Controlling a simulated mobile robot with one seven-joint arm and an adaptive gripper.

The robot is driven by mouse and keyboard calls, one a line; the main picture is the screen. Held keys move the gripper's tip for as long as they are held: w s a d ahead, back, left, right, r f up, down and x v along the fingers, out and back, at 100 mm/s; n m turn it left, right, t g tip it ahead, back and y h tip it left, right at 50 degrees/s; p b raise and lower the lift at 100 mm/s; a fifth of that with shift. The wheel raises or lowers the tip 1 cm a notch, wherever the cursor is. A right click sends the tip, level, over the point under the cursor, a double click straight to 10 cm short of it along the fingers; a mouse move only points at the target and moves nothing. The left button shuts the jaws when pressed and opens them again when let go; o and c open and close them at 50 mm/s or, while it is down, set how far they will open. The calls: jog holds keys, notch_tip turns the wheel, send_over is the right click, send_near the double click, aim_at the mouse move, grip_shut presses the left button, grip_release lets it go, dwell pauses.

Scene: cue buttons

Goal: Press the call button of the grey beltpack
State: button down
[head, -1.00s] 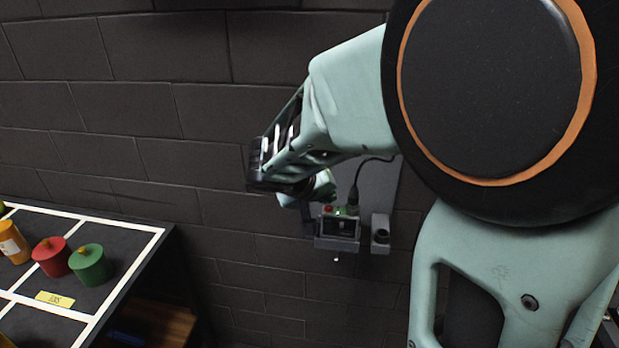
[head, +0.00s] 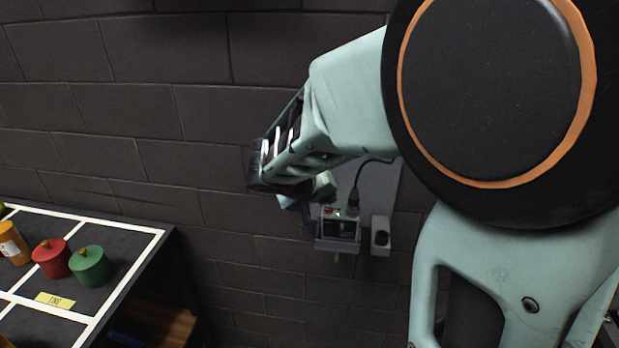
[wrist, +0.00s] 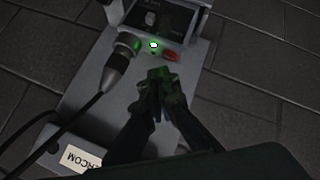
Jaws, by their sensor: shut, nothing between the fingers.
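The grey beltpack (head: 340,229) hangs in a grey holder on the dark wall, with its dark front panel facing out. It also shows in the wrist view (wrist: 196,62), where its top has a lit green button or lamp (wrist: 153,44), a red button (wrist: 171,56) and a cable plug (wrist: 122,58). I cannot read which one is marked call. My gripper (wrist: 159,76) is shut and empty. In the wrist view its fingertips are just below the red button and lit green lamp; I cannot tell whether they touch. In the head view the fingertips are hard to make out.
A black cable (wrist: 82,109) runs from the plug. A small grey holder (head: 381,236) is right of the beltpack.

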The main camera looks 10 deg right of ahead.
aim_at(327, 211)
jog(key=shift+f+b, duration=0.2)
jog(key=shift+b, duration=0.15)
jog(key=shift+f+b, duration=0.25)
jog(key=shift+b, duration=0.25)
jog(key=shift+f+b, duration=0.3)
jog(key=shift+b, duration=0.25)
dwell(0.6)
dwell(0.3)
jog(key=shift+r, duration=0.75)
jog(key=shift+r+p, duration=0.1)
jog(key=shift+p, duration=0.2)
jog(key=shift+r+p, duration=1.4)
jog(key=shift+r, duration=1.05)
jog(key=shift+f, duration=0.1)
